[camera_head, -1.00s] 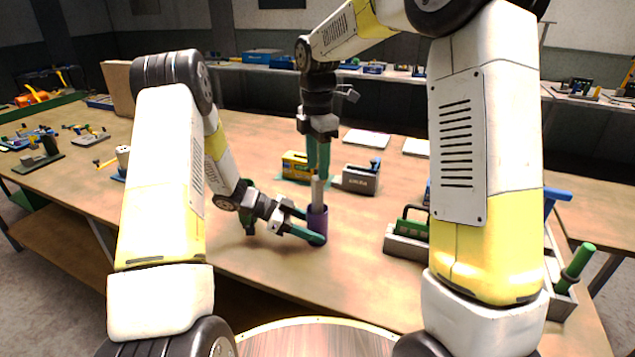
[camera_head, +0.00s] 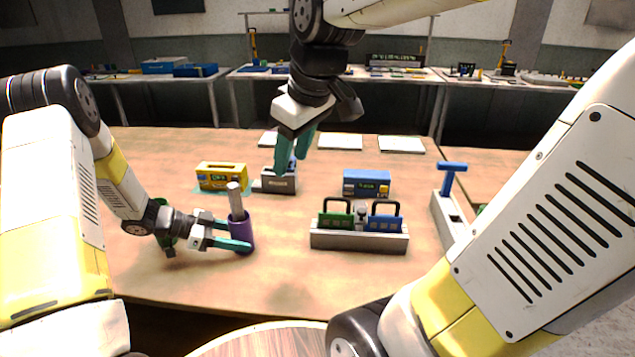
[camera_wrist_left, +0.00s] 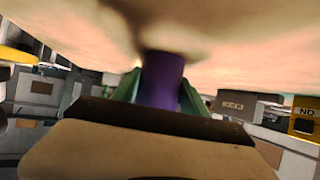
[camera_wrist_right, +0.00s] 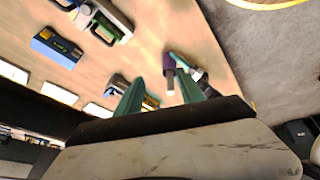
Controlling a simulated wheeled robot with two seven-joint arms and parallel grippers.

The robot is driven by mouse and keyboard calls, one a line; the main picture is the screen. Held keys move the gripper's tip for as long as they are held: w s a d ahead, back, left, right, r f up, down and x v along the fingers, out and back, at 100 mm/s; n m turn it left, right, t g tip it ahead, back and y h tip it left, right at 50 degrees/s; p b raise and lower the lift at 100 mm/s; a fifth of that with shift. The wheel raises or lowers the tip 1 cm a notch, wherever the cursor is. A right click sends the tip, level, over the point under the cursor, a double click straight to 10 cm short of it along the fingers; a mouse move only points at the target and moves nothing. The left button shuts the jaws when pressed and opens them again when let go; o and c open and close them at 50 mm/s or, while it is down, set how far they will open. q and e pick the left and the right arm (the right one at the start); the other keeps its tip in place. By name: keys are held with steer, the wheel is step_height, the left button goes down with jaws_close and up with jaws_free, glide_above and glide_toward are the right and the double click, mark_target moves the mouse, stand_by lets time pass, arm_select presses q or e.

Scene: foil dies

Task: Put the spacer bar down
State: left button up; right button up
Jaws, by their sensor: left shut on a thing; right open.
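A pale grey bar (camera_head: 236,198) stands upright in a purple cylinder (camera_head: 241,232) at the left of the table; I cannot tell for sure that it is the spacer bar. My left gripper (camera_head: 236,238) is shut on the purple cylinder, which also shows between its green fingers in the left wrist view (camera_wrist_left: 162,80). My right gripper (camera_head: 292,155) is open and empty, raised to the right of the bar and in front of a grey lettered block (camera_head: 283,185) in the picture. In the right wrist view the purple cylinder (camera_wrist_right: 169,63) lies beyond the open fingers.
A yellow box (camera_head: 221,177) is behind the bar. A blue box (camera_head: 366,184) and a grey rack (camera_head: 358,241) with green and blue handled pieces stand to the right. Flat pale plates (camera_head: 340,141) lie at the back. The table between cylinder and rack is clear.

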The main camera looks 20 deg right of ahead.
steer(key=s+d+f+m+t, duration=0.2)
steer(key=s+m, duration=0.5)
steer(key=shift+s+d, duration=0.25)
steer(key=shift+s, duration=0.05)
arm_select(q)
steer(key=o, duration=1.1)
steer(key=shift+c, duration=0.2)
